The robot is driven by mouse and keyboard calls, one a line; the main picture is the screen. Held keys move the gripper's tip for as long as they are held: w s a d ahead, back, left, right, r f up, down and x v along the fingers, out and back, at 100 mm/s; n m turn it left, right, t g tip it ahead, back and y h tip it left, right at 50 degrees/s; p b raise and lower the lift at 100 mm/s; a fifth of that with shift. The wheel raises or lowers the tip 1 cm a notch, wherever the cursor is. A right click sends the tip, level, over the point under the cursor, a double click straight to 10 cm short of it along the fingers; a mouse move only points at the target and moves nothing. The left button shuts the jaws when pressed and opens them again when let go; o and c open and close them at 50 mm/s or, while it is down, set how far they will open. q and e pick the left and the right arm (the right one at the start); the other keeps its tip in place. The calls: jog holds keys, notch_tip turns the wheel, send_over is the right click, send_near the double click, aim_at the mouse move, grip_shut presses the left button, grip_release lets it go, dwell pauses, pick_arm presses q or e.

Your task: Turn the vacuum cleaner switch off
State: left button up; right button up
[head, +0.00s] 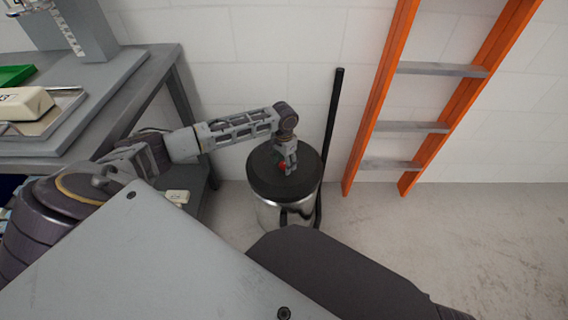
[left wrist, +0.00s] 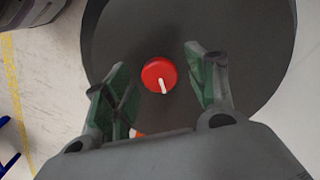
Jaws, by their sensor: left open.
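The vacuum cleaner (head: 268,212) is a silver canister with a black round lid, standing on the floor by the wall. A red round switch knob (left wrist: 159,75) with a white pointer sits on the black lid (left wrist: 230,20). The pointer is aimed toward the bottom of the left wrist view, tilted slightly right. My left gripper (head: 288,170) is over the lid, pointing down at the knob, which is partly hidden in the head view. In the left wrist view its fingers (left wrist: 158,82) are open on either side of the knob, apart from it. My right gripper is out of view.
A black hose or pole (head: 331,130) stands behind the vacuum, against the wall. An orange ladder (head: 375,100) leans at the right. A grey workbench (head: 150,75) with a tray and white block is at the left. The floor at right is clear.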

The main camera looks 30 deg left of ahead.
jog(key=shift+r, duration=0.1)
pick_arm(q)
jog(key=c, duration=1.1)
jog(key=shift+o, duration=0.2)
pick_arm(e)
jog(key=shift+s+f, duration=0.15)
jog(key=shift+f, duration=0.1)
pick_arm(q)
jog(key=shift+p, duration=0.35)
